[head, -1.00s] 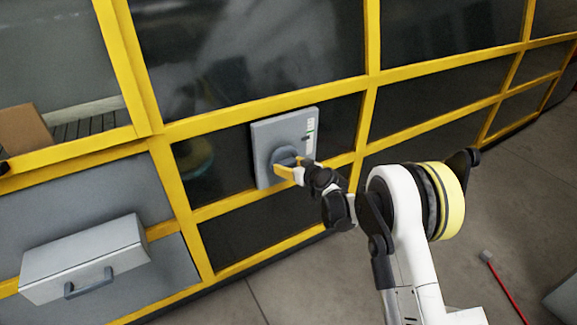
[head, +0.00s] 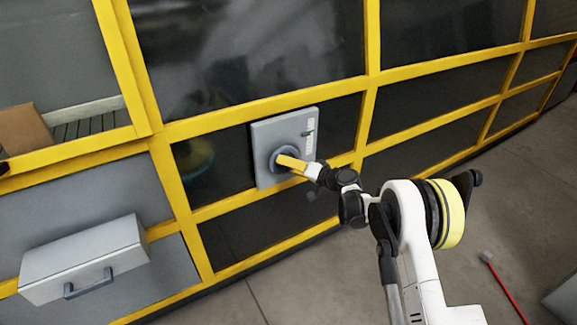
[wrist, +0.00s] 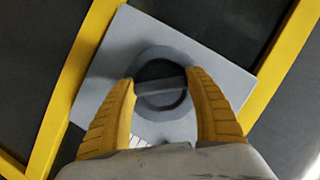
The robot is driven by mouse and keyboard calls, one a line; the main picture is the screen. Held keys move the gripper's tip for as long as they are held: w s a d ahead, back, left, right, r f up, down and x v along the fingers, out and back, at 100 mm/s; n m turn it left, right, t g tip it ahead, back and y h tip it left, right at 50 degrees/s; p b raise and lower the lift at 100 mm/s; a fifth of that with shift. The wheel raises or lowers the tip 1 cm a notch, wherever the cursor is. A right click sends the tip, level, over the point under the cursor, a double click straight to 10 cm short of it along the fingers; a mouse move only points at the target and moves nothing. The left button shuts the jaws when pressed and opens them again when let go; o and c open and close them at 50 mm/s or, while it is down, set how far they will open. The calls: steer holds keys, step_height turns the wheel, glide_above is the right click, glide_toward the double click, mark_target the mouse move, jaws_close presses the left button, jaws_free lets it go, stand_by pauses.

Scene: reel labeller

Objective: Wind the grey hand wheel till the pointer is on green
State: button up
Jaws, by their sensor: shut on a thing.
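The grey hand wheel (head: 274,156) sits on a light grey square panel (head: 264,134) on the yellow-framed machine front. In the wrist view the wheel (wrist: 162,86) shows as a round rim with a bar across its dark middle. My gripper (wrist: 161,80) has one yellow finger at each side of the wheel and is shut on it. In the head view my gripper (head: 284,161) covers part of the wheel. A pale upright scale (head: 310,144) at the panel's right has a small green mark near its upper part. The pointer is too small to place surely against the green.
Yellow frame bars (head: 230,202) and dark panes surround the panel. A grey drawer box with a handle (head: 85,262) juts out at the lower left. A red rod (head: 507,288) lies on the floor at the right. The floor before the panel looks clear.

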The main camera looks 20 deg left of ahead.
steer(key=shift+m, duration=0.4)
stand_by(0.3)
steer(key=o, duration=1.2)
steer(key=shift+c, duration=0.2)
steer(key=shift+d, duration=0.1)
steer(key=v, duration=1.2)
steer(key=shift+f, duration=0.2)
steer(key=shift+w+r, duration=0.1)
steer(key=shift+w, duration=0.05)
